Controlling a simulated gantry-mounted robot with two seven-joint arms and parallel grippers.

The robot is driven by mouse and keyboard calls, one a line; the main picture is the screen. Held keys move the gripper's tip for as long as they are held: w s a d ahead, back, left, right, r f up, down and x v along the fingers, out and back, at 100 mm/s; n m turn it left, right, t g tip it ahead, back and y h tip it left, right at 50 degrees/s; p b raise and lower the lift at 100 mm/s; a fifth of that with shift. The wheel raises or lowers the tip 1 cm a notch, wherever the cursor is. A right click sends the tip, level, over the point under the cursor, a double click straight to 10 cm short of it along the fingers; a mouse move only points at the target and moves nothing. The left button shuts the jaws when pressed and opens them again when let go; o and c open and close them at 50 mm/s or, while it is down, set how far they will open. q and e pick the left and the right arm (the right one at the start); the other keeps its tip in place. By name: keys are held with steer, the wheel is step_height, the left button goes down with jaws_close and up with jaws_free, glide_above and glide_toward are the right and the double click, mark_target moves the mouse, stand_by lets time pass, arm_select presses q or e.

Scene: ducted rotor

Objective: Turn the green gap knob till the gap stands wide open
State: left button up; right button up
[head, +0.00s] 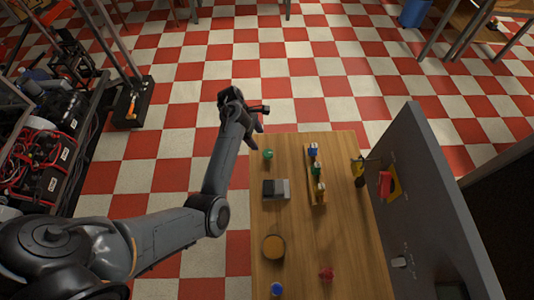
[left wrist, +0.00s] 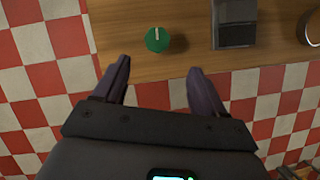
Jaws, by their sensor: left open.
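The green knob (head: 268,154) sits near the far left corner of the wooden table (head: 300,245). In the left wrist view the green knob (left wrist: 157,39) shows a white pointer line directed toward the top of the picture. My left gripper (head: 262,116) is beyond the table's far left corner, apart from the knob. In the left wrist view my left gripper (left wrist: 158,72) is open and empty, with the knob ahead of its fingertips. My right gripper is not in view. I cannot tell from these views what gap the knob works.
A dark grey box (head: 275,189) stands close to the knob. A wooden rack with coloured pieces (head: 316,176), a round brown disc (head: 273,247), a blue knob (head: 277,288) and a red knob (head: 326,273) are on the table. A grey panel (head: 420,200) stands along its right side.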

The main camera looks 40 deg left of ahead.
mark_target(269, 153)
arm_select(q)
steer(key=x, duration=0.7)
steer(key=b+x, duration=0.1)
steer(key=x, duration=0.2)
steer(key=shift+w+d, duration=0.15)
steer(key=shift+w, duration=0.2)
steer(key=shift+c, duration=0.5)
steer(key=c, duration=1)
